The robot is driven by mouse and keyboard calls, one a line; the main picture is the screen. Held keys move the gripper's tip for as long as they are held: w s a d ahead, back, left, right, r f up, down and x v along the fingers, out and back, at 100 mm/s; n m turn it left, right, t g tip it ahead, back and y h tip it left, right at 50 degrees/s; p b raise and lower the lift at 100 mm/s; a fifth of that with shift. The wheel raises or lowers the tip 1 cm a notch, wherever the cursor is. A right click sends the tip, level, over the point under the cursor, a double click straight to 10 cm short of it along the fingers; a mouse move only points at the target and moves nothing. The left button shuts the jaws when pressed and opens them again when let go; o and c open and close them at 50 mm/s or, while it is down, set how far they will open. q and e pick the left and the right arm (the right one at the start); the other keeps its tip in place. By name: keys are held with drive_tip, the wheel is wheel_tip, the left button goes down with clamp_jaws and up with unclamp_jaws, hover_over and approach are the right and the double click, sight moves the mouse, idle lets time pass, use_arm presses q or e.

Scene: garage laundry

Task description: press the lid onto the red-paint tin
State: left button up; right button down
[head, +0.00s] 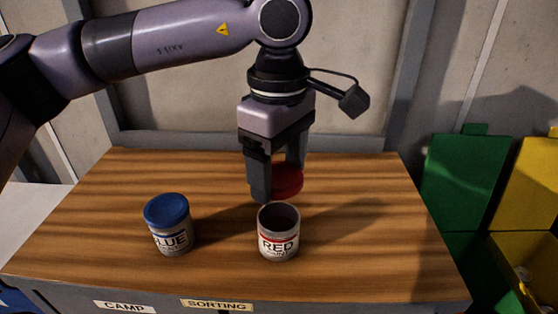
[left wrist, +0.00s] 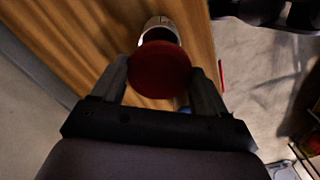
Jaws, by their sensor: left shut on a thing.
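The red-paint tin (head: 278,236) stands upright and open-topped near the middle of the wooden table, its label reading RED. Its dark opening faces up. My left gripper (head: 275,185) is shut on the red lid (head: 289,181), which it holds just behind and above the tin, apart from it in the head view. In the left wrist view, the lid (left wrist: 160,69) sits between the two fingers and covers part of the tin (left wrist: 160,28) beyond it. My right gripper is not in view.
A blue-paint tin (head: 170,226) with a blue lid stands to the left on the table (head: 346,264). The table's front edge carries CAMP and SORTING labels. Green (head: 466,178) and yellow (head: 536,186) bins stand off the right side. The table's right part is clear.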

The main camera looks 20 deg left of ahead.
use_arm(q)
wheel_tip(320, 180, down, 4)
drive_tip(key=shift+r+b, duration=0.2)
drive_tip(key=shift+b, duration=0.95)
drive_tip(key=shift+f+b, duration=0.7)
drive_tip(key=shift+f, duration=0.2)
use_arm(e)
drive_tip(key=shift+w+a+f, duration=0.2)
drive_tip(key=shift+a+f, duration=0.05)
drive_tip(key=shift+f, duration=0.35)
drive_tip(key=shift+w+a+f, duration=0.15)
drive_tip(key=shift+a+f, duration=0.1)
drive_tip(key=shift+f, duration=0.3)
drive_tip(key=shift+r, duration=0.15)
use_arm(q)
drive_tip(key=shift+f, duration=0.1)
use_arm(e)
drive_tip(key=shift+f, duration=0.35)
use_arm(q)
drive_tip(key=shift+f+b, duration=0.3)
drive_tip(key=shift+b, duration=0.15)
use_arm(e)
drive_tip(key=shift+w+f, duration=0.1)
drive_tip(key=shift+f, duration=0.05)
use_arm(q)
drive_tip(key=shift+f, duration=0.25)
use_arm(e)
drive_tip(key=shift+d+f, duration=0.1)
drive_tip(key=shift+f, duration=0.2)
